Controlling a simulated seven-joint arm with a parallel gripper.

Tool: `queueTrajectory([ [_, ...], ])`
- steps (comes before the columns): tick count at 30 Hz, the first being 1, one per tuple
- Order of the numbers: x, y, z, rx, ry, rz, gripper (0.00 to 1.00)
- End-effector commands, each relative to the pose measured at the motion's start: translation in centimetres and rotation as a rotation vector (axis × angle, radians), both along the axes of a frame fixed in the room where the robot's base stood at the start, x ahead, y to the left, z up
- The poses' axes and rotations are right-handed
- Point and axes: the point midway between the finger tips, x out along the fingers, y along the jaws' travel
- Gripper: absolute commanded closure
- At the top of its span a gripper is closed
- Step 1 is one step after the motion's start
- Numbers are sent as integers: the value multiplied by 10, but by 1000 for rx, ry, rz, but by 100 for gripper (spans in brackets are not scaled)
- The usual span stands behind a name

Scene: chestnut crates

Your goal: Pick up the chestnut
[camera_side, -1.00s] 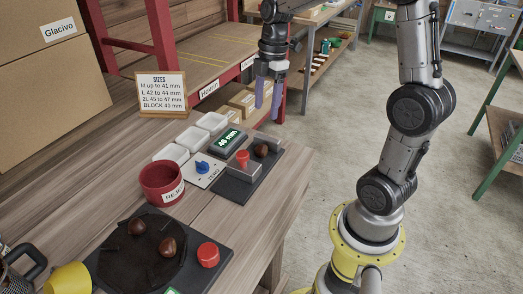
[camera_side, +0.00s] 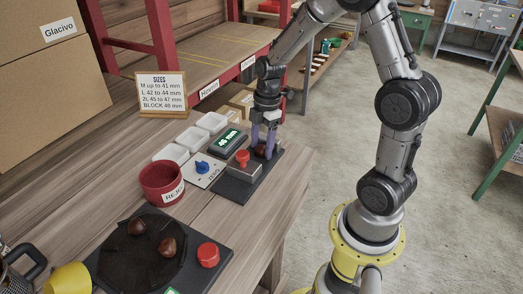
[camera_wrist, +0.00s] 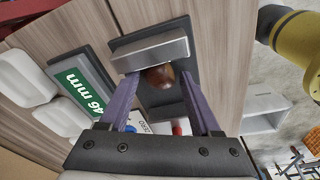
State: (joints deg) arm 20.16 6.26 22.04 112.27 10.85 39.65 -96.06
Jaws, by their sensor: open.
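The chestnut (camera_side: 261,149) is brown and sits on the dark measuring gauge (camera_side: 237,190), by its metal jaw. In the wrist view the chestnut (camera_wrist: 160,77) lies against the metal bar (camera_wrist: 150,50), partly covered by it. My gripper (camera_side: 262,152) points down over the gauge, with its purple fingers on either side of the chestnut. In the wrist view my gripper (camera_wrist: 159,80) is open, with gaps between the fingers and the chestnut. The green display (camera_side: 228,139) reads 46 mm.
The red knob (camera_side: 241,157) stands close to my fingers. White trays (camera_side: 191,139), a red reject cup (camera_side: 162,186) and a blue dial (camera_side: 202,167) stand to the left. A dark turntable (camera_side: 120,262) with two chestnuts is nearer. The sizes sign (camera_side: 162,90) stands behind.

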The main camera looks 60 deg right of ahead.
Motion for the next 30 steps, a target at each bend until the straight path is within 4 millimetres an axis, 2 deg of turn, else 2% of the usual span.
queueTrajectory([
  [7, 0, 0, -2, 0, 0, 0, 36],
  [18, 0, 0, -1, 0, 0, 0, 100],
  [30, 1, 0, 5, -1, -2, 0, 100],
])
